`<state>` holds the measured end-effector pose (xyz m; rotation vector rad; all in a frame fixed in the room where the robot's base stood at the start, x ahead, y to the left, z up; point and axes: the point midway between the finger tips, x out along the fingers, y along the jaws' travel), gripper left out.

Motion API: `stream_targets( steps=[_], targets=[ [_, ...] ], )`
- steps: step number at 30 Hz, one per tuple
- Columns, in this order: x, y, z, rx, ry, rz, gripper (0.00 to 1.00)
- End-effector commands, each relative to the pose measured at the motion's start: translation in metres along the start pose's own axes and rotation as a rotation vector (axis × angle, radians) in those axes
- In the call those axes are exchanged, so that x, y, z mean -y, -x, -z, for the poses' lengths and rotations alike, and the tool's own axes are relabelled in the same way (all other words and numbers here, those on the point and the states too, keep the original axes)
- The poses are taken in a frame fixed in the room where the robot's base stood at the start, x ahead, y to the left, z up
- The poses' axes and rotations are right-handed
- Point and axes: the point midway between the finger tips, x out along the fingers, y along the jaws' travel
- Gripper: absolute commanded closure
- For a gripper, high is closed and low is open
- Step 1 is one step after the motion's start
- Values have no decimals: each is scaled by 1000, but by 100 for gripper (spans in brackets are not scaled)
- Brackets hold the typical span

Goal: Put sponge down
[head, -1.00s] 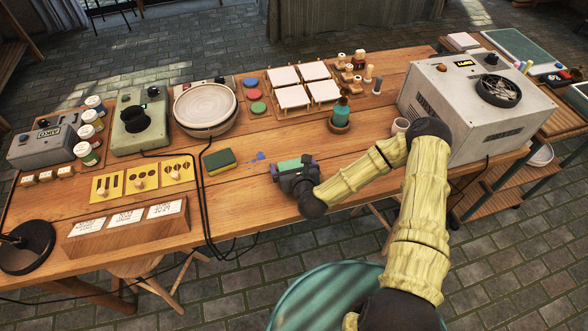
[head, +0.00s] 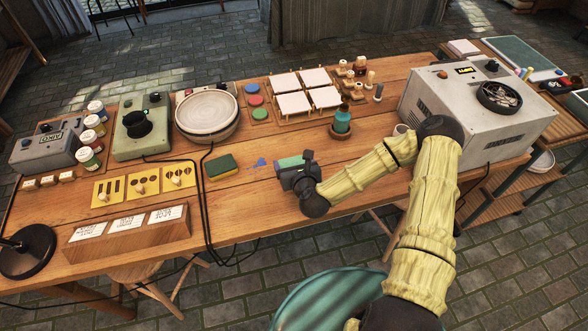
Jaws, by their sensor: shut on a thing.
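My gripper (head: 295,170) is over the bare middle of the wooden table, reaching in from the right. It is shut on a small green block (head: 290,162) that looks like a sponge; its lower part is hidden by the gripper. I cannot tell whether the block touches the table. Another sponge (head: 221,166), green on top and yellow below, lies flat on the table to the left of my gripper, apart from it.
A round pale plate (head: 207,110) sits on a wheel at the back left. Black cables (head: 205,200) run down the table left of the sponge. A big grey box (head: 478,110) fills the table's right end.

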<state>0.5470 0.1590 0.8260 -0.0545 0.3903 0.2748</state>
Motion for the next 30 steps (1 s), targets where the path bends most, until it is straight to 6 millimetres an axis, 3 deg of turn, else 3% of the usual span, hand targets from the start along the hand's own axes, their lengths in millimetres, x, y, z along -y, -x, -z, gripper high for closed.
stream_targets(
  steps=[9, 15, 20, 30],
  targets=[
    [1, 34, -81, 5, 2, 0, 43],
    [0, 48, -115, 3, 2, 0, 43],
    [0, 52, -125, 0, 1, 0, 43],
    [0, 52, -126, -1, 0, -1, 43]
  ],
)
